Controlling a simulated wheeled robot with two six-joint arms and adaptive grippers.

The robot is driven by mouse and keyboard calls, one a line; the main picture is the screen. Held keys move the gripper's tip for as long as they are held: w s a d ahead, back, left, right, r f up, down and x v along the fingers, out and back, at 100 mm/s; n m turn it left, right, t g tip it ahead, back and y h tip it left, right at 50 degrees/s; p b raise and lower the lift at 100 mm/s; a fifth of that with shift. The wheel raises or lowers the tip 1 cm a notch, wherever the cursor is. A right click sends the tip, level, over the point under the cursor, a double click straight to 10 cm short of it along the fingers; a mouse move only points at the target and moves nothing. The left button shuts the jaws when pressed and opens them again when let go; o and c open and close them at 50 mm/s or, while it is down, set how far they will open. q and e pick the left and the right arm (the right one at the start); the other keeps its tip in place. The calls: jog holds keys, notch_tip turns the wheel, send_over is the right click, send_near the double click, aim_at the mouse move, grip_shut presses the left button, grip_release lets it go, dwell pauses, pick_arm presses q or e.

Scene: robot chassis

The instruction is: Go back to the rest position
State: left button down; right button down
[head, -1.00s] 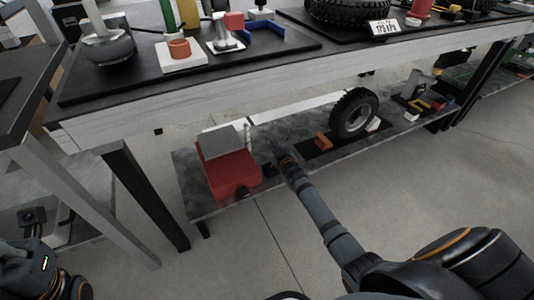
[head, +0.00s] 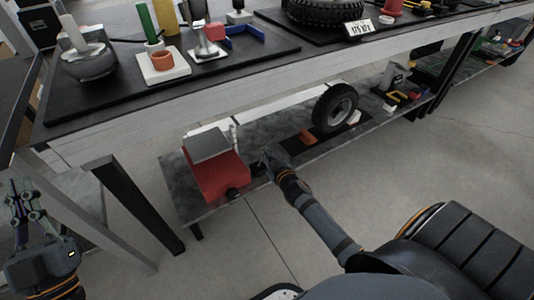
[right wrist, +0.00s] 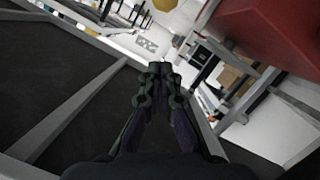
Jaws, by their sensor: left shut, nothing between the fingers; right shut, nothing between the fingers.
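My left gripper (head: 20,190) is at the left edge of the head view, beside the grey table frame. Its fingers point up in the picture and look shut and empty. My right gripper (head: 268,157) is at the lower shelf (head: 190,208), just right of a red box (head: 222,177) with a grey lid. I cannot tell whether it touches the shelf. In the right wrist view its fingers (right wrist: 160,70) are together with nothing between them. A red surface (right wrist: 265,30) is close by at the upper right there.
The workbench top (head: 110,95) above the shelf holds several parts and a tire (head: 325,10). A wheel (head: 335,107) and an orange block (head: 307,136) are on the shelf right of my right gripper. A dark bench leg (head: 135,205) stands between my grippers. Floor (head: 440,150) is open at the right.

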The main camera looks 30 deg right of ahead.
dwell(0.5)
